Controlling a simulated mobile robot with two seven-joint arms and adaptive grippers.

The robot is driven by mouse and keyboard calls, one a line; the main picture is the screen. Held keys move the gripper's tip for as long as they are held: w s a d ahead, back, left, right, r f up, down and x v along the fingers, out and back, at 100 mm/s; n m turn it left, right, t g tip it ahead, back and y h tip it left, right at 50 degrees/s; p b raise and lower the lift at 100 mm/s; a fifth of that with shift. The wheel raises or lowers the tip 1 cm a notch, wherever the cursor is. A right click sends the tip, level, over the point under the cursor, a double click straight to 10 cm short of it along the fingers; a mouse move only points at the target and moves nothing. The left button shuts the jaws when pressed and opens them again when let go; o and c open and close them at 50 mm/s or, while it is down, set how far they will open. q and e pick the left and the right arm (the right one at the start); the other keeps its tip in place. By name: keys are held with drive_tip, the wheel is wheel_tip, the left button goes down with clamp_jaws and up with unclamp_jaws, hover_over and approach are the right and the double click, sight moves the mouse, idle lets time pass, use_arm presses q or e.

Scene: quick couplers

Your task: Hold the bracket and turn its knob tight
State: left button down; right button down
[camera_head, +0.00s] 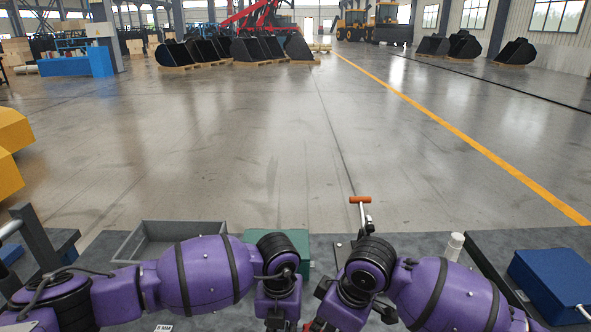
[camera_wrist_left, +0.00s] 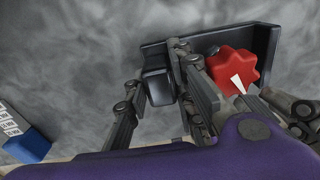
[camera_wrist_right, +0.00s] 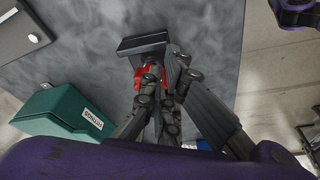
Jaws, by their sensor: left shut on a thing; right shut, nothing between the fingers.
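The dark bracket (camera_wrist_left: 212,40) is a plate with raised edges, a black block (camera_wrist_left: 157,87) and a red lobed knob (camera_wrist_left: 231,70) with a white pointer mark. In the left wrist view my left gripper (camera_wrist_left: 162,88) has its fingers on both sides of the block and is shut on it. The bracket also shows in the right wrist view (camera_wrist_right: 143,42), with the red knob (camera_wrist_right: 139,76) partly hidden by fingers. My right gripper (camera_wrist_right: 163,75) is shut and empty, its tips close beside the knob; contact is unclear. In the head view my arms hide the bracket.
A green case (camera_wrist_right: 62,112) and a grey tray (camera_head: 150,240) are on the grey worktop. A blue case (camera_head: 552,280) and a white cylinder (camera_head: 454,246) are to the right. An orange-handled tool (camera_head: 360,201) stands behind my right wrist.

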use_arm(q)
drive_tip(key=shift+w+a, duration=0.1)
drive_tip(key=shift+a, duration=0.05)
use_arm(e)
drive_tip(key=v, duration=0.3)
drive_tip(key=a+v, duration=0.1)
drive_tip(key=shift+w+d+r, duration=0.15)
drive_tip(key=shift+w+r, duration=0.15)
drive_tip(key=shift+r, duration=0.15)
use_arm(q)
drive_tip(key=c, duration=1.4)
unclamp_jaws()
wheel_tip(320, 180, up, 12)
